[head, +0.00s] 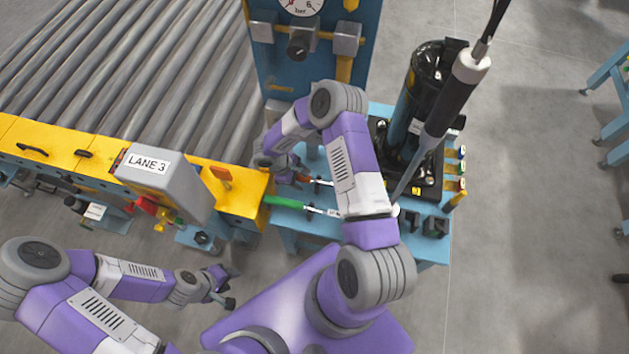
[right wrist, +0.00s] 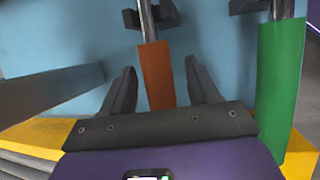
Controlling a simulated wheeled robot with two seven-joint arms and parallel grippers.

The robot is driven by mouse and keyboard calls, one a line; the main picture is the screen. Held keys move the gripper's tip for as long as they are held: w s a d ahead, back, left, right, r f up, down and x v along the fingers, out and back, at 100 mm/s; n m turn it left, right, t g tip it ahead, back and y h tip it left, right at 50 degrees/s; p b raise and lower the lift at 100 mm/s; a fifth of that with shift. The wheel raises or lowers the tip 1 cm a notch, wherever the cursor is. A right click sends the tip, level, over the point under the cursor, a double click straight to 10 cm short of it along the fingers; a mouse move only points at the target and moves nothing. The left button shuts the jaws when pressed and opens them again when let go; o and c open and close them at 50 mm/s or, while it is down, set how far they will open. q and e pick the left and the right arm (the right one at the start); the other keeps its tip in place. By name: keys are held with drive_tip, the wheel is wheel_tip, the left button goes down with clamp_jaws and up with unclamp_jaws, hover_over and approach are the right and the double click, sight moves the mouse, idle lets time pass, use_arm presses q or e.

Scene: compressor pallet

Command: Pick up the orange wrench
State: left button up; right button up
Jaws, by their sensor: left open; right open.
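The orange wrench (head: 302,178) lies on the blue bench with its handle toward the left. Part of it is hidden by my right arm in the head view. In the right wrist view its orange handle (right wrist: 156,75) stands between the two fingers of my right gripper (right wrist: 161,66), with a gap on both sides. The right gripper is open. A green-handled wrench (head: 283,202) lies beside it, nearer to me, and its green handle (right wrist: 279,85) is right of the fingers. My left gripper (head: 224,295) is open and empty, low over the floor by the conveyor.
A blue panel with a gauge (head: 301,5) rises behind. A roller conveyor with a yellow rail (head: 60,140) and a LANE 3 box (head: 150,163) is at left.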

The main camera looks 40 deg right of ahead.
clamp_jaws()
drive_tip(key=shift+r, duration=0.15)
